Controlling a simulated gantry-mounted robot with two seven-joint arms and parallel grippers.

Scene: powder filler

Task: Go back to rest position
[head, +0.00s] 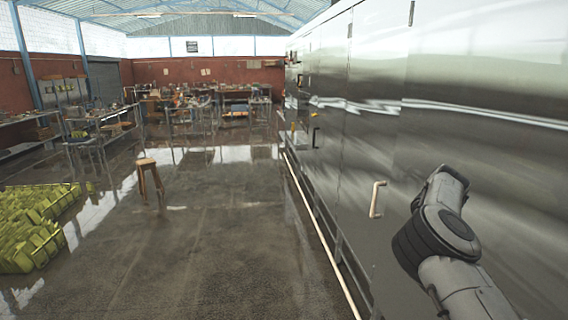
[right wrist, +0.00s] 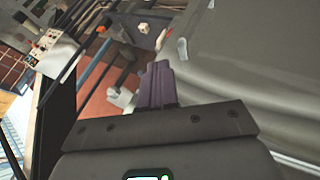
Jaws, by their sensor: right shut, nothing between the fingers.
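My right arm comes in at the lower right of the head view, in front of the shiny metal cabinet wall (head: 370,120). Its gripper cannot be made out in that view. In the right wrist view my right gripper (right wrist: 157,85) is shut, its dark fingers together with nothing between them. A grey panel (right wrist: 240,75) fills the right of that view behind the fingers. My left gripper is in neither view.
The cabinet wall has a pale handle (head: 376,199) close to my right arm. A low pale rail (head: 320,235) runs along its foot. Yellow-green crates (head: 35,225) lie at the left, and a wooden stool (head: 147,175) stands mid-floor. The floor (head: 220,250) ahead is clear.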

